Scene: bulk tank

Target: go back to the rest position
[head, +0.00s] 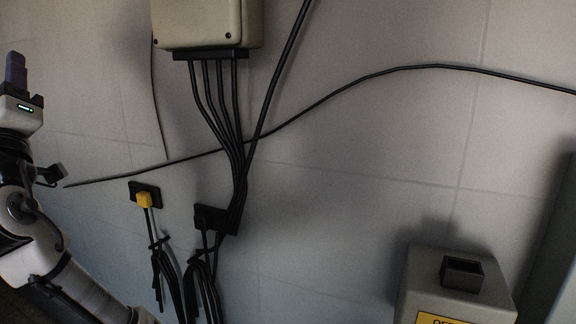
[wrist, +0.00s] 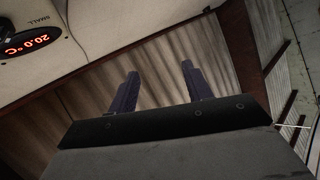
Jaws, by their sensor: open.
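My gripper (wrist: 160,82) shows in the wrist view with its two dark purple fingers apart and nothing between them. In the head view my gripper (head: 16,68) is at the far left edge, raised and pointing upward, with my arm below it. It is clear of the wall and touches nothing that I can see.
A beige box (head: 198,24) with several black cables is on the wall. A yellow plug (head: 144,199) sits in a black socket. A grey box (head: 455,275) with a black open holder (head: 462,273) stands lower right. A red display (wrist: 22,48) reads 20.0 °C.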

